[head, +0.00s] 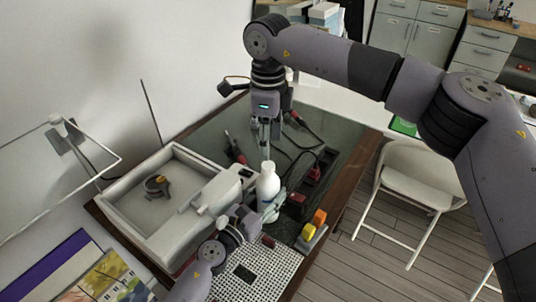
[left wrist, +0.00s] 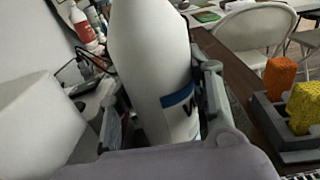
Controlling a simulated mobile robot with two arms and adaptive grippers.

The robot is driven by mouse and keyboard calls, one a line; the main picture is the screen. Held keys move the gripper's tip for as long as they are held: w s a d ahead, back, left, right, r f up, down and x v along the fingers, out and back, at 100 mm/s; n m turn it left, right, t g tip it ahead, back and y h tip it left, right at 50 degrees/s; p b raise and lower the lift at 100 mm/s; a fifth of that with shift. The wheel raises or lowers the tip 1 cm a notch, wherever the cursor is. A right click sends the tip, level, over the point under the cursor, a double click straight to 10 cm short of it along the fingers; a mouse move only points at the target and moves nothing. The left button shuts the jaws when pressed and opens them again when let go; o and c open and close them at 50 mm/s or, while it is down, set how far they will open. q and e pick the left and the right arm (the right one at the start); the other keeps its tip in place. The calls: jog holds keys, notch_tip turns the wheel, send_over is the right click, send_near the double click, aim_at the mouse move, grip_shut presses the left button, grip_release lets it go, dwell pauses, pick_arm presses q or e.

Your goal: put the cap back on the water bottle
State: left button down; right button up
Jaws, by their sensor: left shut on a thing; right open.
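The white water bottle (head: 268,184) stands upright near the middle of the bench in the head view. My left gripper (head: 268,208) is shut around its body. In the left wrist view the bottle (left wrist: 150,55) fills the space between the two fingers and shows a blue label mark; its top is cut off by the frame. My right gripper (head: 265,140) points down just above and behind the bottle's top in the picture. Its fingers are open. I cannot make out a separate cap, and whether anything sits on the bottle's mouth is too small to tell.
A white tray (head: 128,192) at left holds a small dark-and-orange item (head: 157,185). A white box-like object (head: 218,190) stands beside the bottle. Orange (head: 319,217) and yellow (head: 308,232) blocks sit at right, near the bench edge. Cables and dark tools lie behind. A folding chair (head: 415,175) stands right.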

notch_tip(320, 180, up, 5)
jog(key=shift+r, duration=0.2)
pick_arm(q)
jog(key=c, duration=0.7)
grip_release()
jog(key=v, duration=1.2)
